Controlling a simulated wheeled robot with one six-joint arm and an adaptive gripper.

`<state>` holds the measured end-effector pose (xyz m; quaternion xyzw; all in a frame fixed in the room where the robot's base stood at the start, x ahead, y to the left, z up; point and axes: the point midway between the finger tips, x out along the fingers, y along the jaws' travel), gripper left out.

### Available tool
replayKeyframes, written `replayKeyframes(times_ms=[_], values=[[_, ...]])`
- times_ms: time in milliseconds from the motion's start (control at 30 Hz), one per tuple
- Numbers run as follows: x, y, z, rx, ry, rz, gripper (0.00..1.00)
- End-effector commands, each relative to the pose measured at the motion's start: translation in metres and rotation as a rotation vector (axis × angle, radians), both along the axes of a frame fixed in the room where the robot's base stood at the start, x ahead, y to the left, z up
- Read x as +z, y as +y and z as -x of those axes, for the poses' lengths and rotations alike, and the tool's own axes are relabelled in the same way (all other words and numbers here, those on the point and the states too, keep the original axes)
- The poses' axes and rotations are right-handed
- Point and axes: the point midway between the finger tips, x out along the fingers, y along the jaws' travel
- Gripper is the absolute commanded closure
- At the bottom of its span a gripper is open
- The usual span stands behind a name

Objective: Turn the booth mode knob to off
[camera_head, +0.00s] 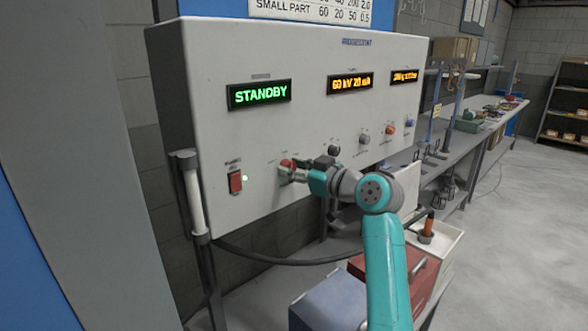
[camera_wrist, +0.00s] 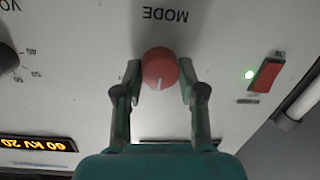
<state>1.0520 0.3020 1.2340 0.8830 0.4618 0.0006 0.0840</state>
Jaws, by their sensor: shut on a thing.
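The red mode knob (camera_wrist: 159,66) sits on the white control panel under the upside-down word MODE in the wrist view. Its white pointer line points toward the bottom of that view, close to straight down. The knob also shows small in the head view (camera_head: 286,163). My gripper (camera_wrist: 159,75) is shut on the knob, one finger on each side. In the head view my gripper (camera_head: 290,172) reaches the panel from the right and partly hides the knob's surroundings. The position labels around the knob cannot be read. The green display (camera_head: 259,95) reads STANDBY.
A red rocker switch (camera_head: 235,183) with a lit green lamp is left of the knob. A dark knob (camera_head: 334,150) and other knobs are to its right. An orange display (camera_head: 350,83) reads 60 kV 20 mA. A red box (camera_head: 390,270) stands below.

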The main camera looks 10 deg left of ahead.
Motion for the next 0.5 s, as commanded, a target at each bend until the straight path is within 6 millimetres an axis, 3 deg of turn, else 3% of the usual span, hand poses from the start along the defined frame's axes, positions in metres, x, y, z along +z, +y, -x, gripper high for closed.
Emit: replayKeyframes(times_ms=[500], values=[[-0.0011,-0.0004,-0.0002,-0.001,-0.035,0.030,0.95]])
